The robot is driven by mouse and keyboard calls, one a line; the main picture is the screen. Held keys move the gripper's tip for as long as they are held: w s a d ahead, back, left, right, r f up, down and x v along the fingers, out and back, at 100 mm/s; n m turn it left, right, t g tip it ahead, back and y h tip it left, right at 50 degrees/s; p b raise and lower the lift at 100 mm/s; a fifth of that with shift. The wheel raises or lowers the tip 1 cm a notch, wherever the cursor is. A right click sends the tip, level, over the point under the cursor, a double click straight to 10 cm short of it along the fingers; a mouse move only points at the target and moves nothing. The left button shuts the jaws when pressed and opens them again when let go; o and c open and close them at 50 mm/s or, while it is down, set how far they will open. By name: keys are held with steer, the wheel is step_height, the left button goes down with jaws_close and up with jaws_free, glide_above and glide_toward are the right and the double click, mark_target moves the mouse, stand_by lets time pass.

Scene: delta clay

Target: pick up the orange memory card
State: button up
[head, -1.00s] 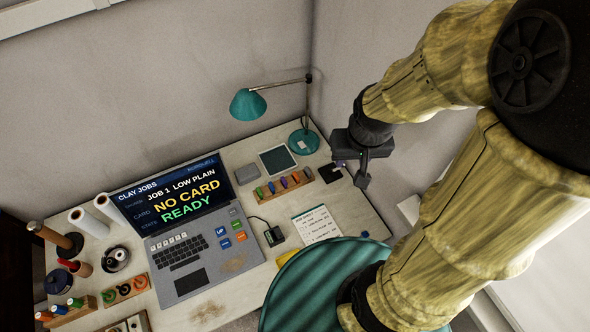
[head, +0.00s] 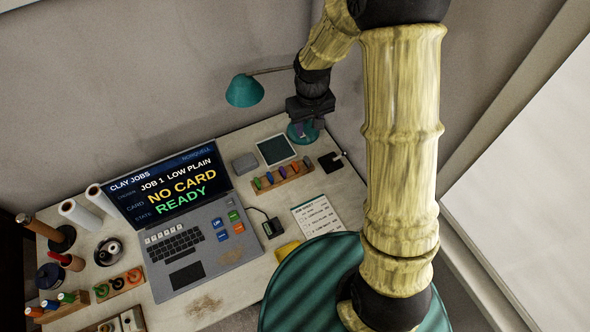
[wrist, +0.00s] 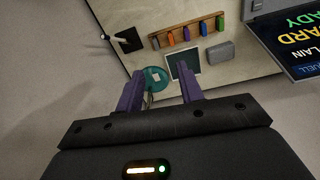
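A wooden rack (head: 284,178) holds several small coloured cards in a row on the desk; it also shows in the wrist view (wrist: 188,34). In the head view my gripper (head: 308,122) is above the back of the desk, by the lamp base, away from the rack.
A teal lamp (head: 245,91) stands at the back, its base (wrist: 155,79) near my fingers in the wrist view. A dark tablet (head: 275,150) and grey box (head: 244,163) lie behind the rack. The laptop (head: 190,256) is left; a card reader (head: 271,226) sits in front.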

steer(key=n, duration=0.1)
glide_above(295, 165)
step_height(295, 165, down, 5)
steer(key=shift+g, duration=0.3)
step_height(295, 165, down, 12)
steer(key=shift+d+f+p, duration=0.1)
steer(key=shift+f+p, duration=0.15)
steer(key=shift+p, duration=0.8)
step_height(295, 165, down, 4)
steer(key=shift+w+f+p, duration=0.1)
steer(key=shift+w+p, duration=0.05)
steer(key=shift+p, duration=0.95)
steer(key=shift+f, duration=0.5)
